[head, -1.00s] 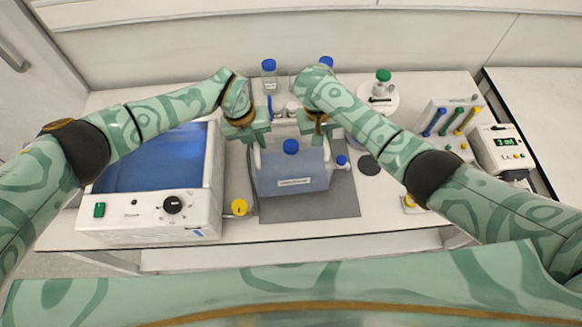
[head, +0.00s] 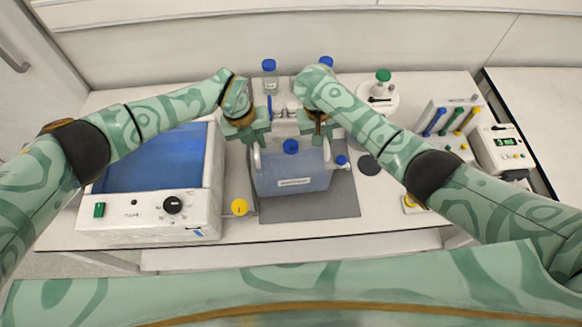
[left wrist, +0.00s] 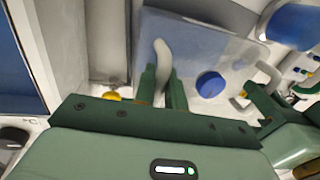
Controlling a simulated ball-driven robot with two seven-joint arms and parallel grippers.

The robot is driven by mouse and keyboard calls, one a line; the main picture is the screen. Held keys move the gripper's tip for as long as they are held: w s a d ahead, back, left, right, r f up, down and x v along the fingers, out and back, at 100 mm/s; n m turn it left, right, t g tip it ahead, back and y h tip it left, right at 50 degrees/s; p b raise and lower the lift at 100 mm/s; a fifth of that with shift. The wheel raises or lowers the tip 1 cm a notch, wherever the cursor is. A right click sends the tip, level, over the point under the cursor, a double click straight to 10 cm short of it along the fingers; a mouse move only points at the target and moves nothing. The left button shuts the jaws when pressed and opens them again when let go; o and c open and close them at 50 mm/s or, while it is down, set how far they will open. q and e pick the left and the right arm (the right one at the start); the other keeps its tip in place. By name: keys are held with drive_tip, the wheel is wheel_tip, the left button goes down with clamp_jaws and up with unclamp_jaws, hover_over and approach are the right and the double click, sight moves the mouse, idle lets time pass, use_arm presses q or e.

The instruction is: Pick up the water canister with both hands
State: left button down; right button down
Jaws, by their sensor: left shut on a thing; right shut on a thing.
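The water canister (head: 292,172) is a translucent blue box with a blue cap (head: 291,146), a white front label and a pale handle on each side. It is over the grey mat (head: 310,207); I cannot tell if its base touches the mat. My left gripper (head: 256,146) is shut on the left handle, and the left wrist view shows its green fingers (left wrist: 161,88) around that pale handle (left wrist: 162,58). My right gripper (head: 318,137) is shut at the right handle, which is mostly hidden by the fingers. The canister's body (left wrist: 195,45) also shows in the left wrist view.
A white water bath (head: 150,207) with a blue basin stands close on the left. A yellow knob (head: 239,207) sits between it and the mat. Clear bottles (head: 270,78) stand behind my grippers. A tube rack (head: 450,122) and a display unit (head: 499,150) stand at the right.

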use_arm(q)
drive_tip(key=shift+w+r, duration=0.1)
drive_tip(key=shift+r, duration=0.05)
use_arm(e)
drive_tip(key=shift+w+r, duration=0.1)
idle(0.3)
